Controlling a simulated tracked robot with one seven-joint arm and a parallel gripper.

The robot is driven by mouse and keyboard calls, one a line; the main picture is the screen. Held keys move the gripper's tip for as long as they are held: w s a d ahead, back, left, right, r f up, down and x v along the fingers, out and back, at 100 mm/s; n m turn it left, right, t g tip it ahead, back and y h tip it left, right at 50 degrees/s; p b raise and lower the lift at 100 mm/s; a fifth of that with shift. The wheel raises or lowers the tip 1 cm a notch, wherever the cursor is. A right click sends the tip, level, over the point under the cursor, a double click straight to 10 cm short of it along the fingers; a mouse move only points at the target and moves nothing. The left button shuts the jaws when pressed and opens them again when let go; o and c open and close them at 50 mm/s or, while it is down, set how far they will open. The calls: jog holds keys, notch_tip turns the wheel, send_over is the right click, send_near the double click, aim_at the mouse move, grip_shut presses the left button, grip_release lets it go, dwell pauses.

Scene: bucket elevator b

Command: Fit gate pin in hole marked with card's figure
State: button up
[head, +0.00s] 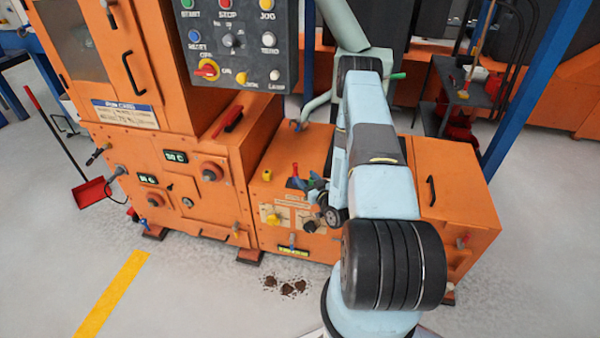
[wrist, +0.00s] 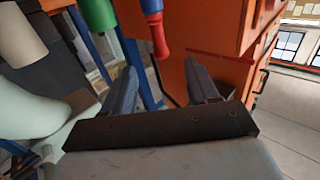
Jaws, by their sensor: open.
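The pin plate (head: 288,212) is a pale panel on the low orange cabinet, too small to read. A yellow knob (head: 272,218) is on it. A blue-and-red handle (head: 295,176) stands on the cabinet top. In the wrist view a blue and red handle (wrist: 158,35) shows beyond the fingers, near a green one (wrist: 97,12). I cannot tell which piece is the gate pin. My gripper (wrist: 165,90) is open with nothing between its fingers. In the head view its fingertips are hard to make out beside the plate. No card figure or hole marks are legible.
A control panel (head: 238,40) hangs at upper left on the tall orange cabinet. A yellow knob (head: 266,175) is on the low cabinet's top. Brown crumbs (head: 286,287) lie on the floor in front. A red dustpan (head: 90,192) stands at left. The front floor is mostly clear.

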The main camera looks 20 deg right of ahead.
jog(key=s, duration=0.3)
jog(key=shift+s+d, duration=0.1)
jog(key=shift+d, duration=0.15)
dwell(0.4)
